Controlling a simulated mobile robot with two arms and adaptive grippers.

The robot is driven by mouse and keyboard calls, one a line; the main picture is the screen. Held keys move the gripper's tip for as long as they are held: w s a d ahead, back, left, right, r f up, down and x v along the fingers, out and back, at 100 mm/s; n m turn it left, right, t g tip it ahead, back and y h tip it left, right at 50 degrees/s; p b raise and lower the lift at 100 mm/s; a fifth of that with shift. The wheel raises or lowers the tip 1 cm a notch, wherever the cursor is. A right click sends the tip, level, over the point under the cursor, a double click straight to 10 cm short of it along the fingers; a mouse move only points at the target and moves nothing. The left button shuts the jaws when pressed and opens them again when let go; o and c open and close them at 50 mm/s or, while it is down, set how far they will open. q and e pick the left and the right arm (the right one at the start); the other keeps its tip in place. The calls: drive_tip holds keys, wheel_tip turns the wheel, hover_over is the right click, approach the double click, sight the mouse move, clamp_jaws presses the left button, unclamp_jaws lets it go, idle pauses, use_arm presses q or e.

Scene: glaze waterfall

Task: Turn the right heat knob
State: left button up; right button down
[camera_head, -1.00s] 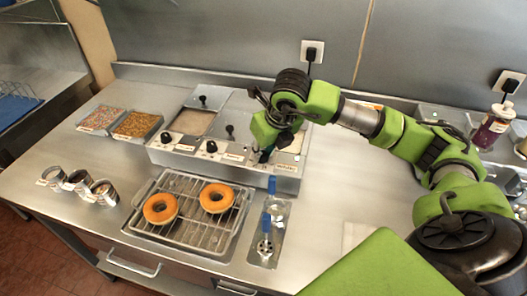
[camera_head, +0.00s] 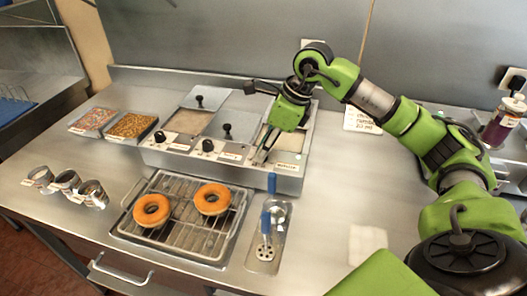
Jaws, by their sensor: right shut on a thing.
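The glaze warmer (camera_head: 230,155) is a steel box with several wells in the middle of the counter. Its front panel carries a left black knob (camera_head: 160,137) and a middle black knob (camera_head: 208,146). My right gripper (camera_head: 262,156) reaches down to the right end of this panel, with its fingers closed in where the right heat knob sits. The knob itself is hidden between the fingers, so its angle cannot be seen. My left gripper is not in view.
Two glazed donuts (camera_head: 152,209) lie on a wire rack (camera_head: 185,237) in front of the warmer. A tray with blue-handled tools (camera_head: 266,221) is beside it. Topping trays (camera_head: 132,127) and small cups (camera_head: 66,180) are at left.

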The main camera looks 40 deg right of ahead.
drive_tip(key=n+g, duration=0.1)
drive_tip(key=n, duration=0.2)
drive_tip(key=shift+w+d+n+y, duration=0.1)
drive_tip(key=shift+w+n+y, duration=0.05)
drive_tip(key=shift+n+y, duration=0.25)
drive_tip(key=shift+n+g+y, duration=0.3)
drive_tip(key=shift+n+g, duration=0.7)
drive_tip(key=shift+n, duration=1.3)
drive_tip(key=c, duration=1.8)
unclamp_jaws()
drive_tip(key=shift+r, duration=0.1)
drive_tip(key=v, duration=1.2)
drive_tip(key=shift+w, duration=0.1)
